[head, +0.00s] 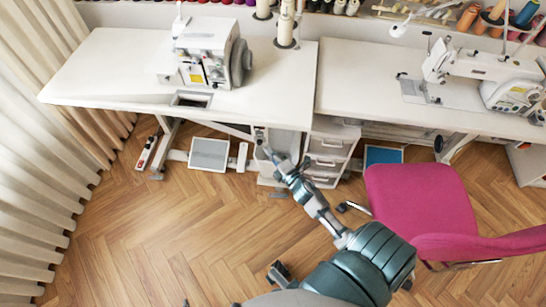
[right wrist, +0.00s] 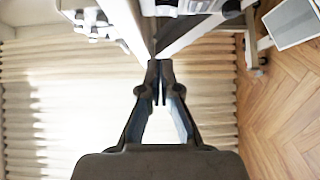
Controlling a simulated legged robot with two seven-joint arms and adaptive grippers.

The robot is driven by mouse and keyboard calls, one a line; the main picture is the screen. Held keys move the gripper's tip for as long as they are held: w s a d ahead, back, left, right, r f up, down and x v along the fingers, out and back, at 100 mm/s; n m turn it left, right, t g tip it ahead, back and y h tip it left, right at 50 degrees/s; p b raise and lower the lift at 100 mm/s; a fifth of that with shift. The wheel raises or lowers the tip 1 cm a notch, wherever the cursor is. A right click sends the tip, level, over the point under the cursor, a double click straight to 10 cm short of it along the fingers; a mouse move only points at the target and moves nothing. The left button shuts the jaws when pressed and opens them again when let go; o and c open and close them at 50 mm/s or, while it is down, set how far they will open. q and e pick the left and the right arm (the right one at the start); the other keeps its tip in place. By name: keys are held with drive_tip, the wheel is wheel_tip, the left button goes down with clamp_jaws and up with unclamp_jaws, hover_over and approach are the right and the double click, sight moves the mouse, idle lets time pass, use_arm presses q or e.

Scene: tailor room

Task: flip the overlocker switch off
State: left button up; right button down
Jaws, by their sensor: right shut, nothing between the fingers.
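The overlocker (head: 207,50) is a white machine on the left white table (head: 110,65). It also shows at the top left of the right wrist view (right wrist: 95,20). My right gripper (head: 267,151) reaches to the front edge of this table, near its right end. Its fingers (right wrist: 160,82) are shut and empty, with the tips close to the table edge; I cannot tell whether they touch. I cannot make out the overlocker switch or its position for certain. My left gripper is not clearly visible.
A drawer unit (head: 328,155) stands just right of my gripper. A pink chair (head: 420,205) is at the right. A pedal (head: 209,154) and a red-and-white power strip (head: 147,152) are below the table. A sewing machine (head: 485,68) stands on the right table. The left floor is clear.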

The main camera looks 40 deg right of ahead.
drive_tip(key=s+a+f+m+g+p, duration=0.3)
drive_tip(key=s+f+m+g, duration=0.15)
drive_tip(key=s+f, duration=0.35)
drive_tip(key=s+a+f+m+g+p, duration=0.4)
drive_tip(key=s+f+m, duration=0.15)
drive_tip(key=f, duration=0.45)
use_arm(q)
drive_tip(key=s+a+f+g+p, duration=0.1)
drive_tip(key=s+f, duration=0.2)
drive_tip(key=f, duration=0.4)
drive_tip(key=s+a+f+g, duration=0.1)
drive_tip(key=s+f+g, duration=0.1)
drive_tip(key=s+f, duration=0.2)
drive_tip(key=s+a+f+g+y+p, duration=0.1)
drive_tip(key=s+f, duration=0.3)
drive_tip(key=f, duration=0.6)
drive_tip(key=shift+a+f+g+p, duration=0.15)
drive_tip(key=shift+a+g+p, duration=0.25)
drive_tip(key=shift+g, duration=0.1)
use_arm(e)
drive_tip(key=s+a+f+m+g, duration=0.2)
drive_tip(key=s+a+f+g, duration=0.2)
drive_tip(key=s, duration=0.6)
drive_tip(key=s+a+f+m+g+y, duration=0.1)
drive_tip(key=s+a+f+m+g, duration=0.2)
drive_tip(key=s, duration=0.7)
drive_tip(key=shift+a+f+g, duration=0.45)
drive_tip(key=shift+a+f, duration=0.4)
drive_tip(key=shift+a, duration=0.25)
